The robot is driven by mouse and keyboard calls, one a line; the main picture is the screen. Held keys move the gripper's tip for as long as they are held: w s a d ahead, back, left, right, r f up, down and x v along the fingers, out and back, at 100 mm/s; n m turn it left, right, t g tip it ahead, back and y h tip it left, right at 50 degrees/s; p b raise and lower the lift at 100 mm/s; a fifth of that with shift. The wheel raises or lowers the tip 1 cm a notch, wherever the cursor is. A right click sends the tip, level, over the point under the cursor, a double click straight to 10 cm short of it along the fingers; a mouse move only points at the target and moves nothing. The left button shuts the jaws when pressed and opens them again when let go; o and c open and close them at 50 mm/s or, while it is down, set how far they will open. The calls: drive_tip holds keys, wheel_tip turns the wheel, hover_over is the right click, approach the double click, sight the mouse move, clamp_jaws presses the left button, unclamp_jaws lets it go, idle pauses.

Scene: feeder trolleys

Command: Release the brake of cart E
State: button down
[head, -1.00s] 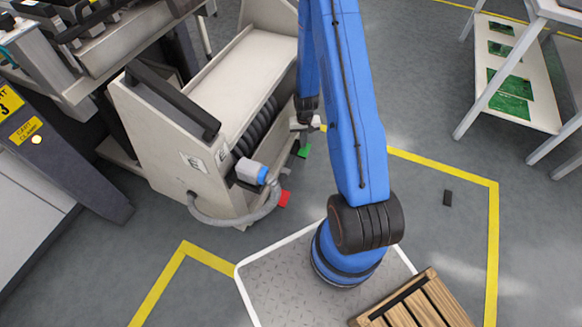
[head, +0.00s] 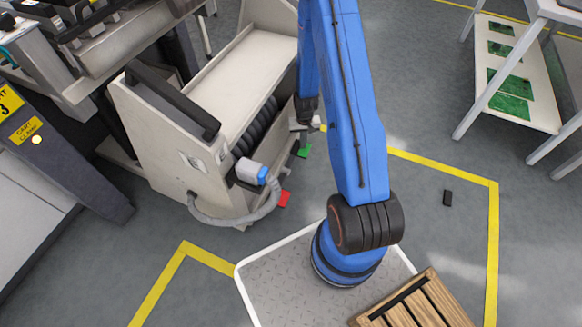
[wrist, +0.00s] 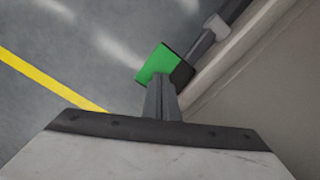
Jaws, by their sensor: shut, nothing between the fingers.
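Cart E (head: 165,150) is a beige cart with an "E" label, standing at left of centre in the head view. A green pedal (head: 304,151) and a red pedal (head: 285,199) stick out low on its right side. The green pedal (wrist: 158,64) shows large in the wrist view, on a dark bar beside the cart wall. My gripper (head: 303,137) is above the green pedal. In the wrist view my gripper (wrist: 160,84) is shut and empty, its fingertips overlapping the lower edge of the pedal. I cannot tell whether they touch.
A grey hose with a blue-collared connector (head: 252,172) hangs on the cart's near end. A machine (head: 62,165) stands to the left. A white rack (head: 520,95) with green boards is at the upper right. Yellow floor lines (head: 445,172) cross open floor on the right.

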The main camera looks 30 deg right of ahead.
drive_tip(key=shift+f, duration=2.5)
drive_tip(key=shift+r, duration=0.1)
drive_tip(key=shift+r, duration=4.95)
